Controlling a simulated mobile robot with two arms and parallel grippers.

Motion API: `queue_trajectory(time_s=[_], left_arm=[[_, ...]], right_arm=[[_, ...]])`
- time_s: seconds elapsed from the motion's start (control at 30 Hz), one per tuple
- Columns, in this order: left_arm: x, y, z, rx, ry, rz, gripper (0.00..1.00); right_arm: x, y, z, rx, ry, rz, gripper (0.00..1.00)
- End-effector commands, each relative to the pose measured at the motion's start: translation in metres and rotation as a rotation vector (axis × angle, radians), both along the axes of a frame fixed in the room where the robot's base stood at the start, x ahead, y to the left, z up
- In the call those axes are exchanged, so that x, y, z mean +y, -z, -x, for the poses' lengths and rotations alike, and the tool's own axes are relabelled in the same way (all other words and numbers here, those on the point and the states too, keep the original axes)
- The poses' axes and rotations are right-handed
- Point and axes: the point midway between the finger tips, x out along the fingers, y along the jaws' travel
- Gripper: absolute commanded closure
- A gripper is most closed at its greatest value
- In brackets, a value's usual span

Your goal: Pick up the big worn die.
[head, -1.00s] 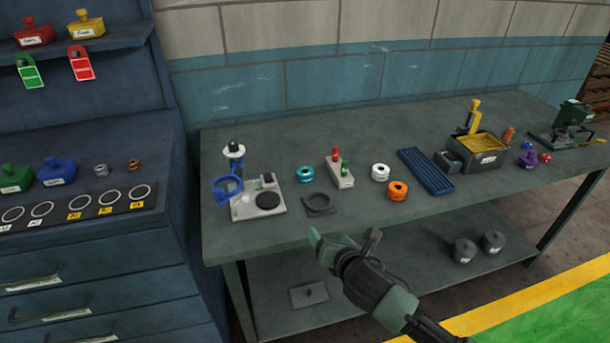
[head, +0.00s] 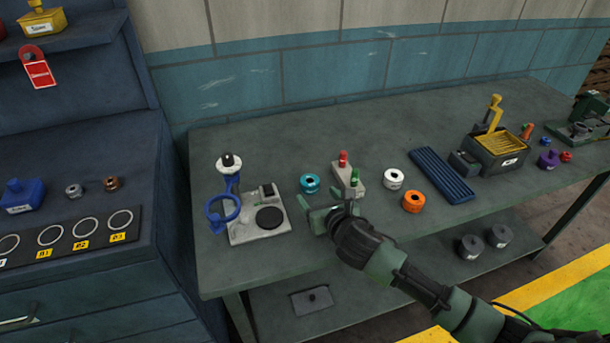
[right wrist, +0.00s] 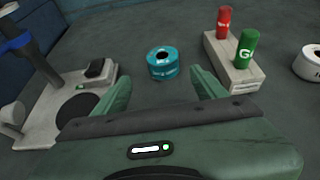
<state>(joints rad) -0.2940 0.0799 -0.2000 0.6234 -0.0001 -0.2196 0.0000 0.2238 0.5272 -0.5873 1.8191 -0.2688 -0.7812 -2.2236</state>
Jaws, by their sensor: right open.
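No label picks out the big worn die, and I cannot tell it for sure. Two small metal ring-shaped pieces, one silver-grey (head: 73,191) and one copper-brown (head: 112,184), sit on the blue cabinet top at the left. My right gripper (head: 330,207) is open and empty over the front of the grey workbench (head: 400,235), well to the right of both rings. In the right wrist view its open fingers (right wrist: 160,78) point toward a teal ring-shaped spool (right wrist: 162,63), apart from it. My left gripper is not in view.
A white-grey device with a black disc (head: 262,232) stands left of my gripper. The teal spool (head: 310,183), a block with red and green pegs (head: 347,182), a white spool (head: 393,179) and an orange spool (head: 412,201) are close by. A mat with circles (head: 68,238) lies on the cabinet.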

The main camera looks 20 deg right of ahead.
Motion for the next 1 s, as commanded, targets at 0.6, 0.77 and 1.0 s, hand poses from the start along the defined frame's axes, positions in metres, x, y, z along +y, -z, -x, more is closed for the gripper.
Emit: queue_trajectory(time_s=[0.6, 0.77, 1.0], left_arm=[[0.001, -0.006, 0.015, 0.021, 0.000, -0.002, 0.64], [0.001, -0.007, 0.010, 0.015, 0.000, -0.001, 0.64], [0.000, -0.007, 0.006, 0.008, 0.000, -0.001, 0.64]], right_arm=[[-0.004, 0.020, -0.062, 0.001, 0.002, -0.003, 0.28], [-0.004, 0.024, -0.072, 0.000, 0.001, -0.002, 0.28], [-0.003, 0.025, -0.073, 0.000, -0.001, -0.001, 0.28]])
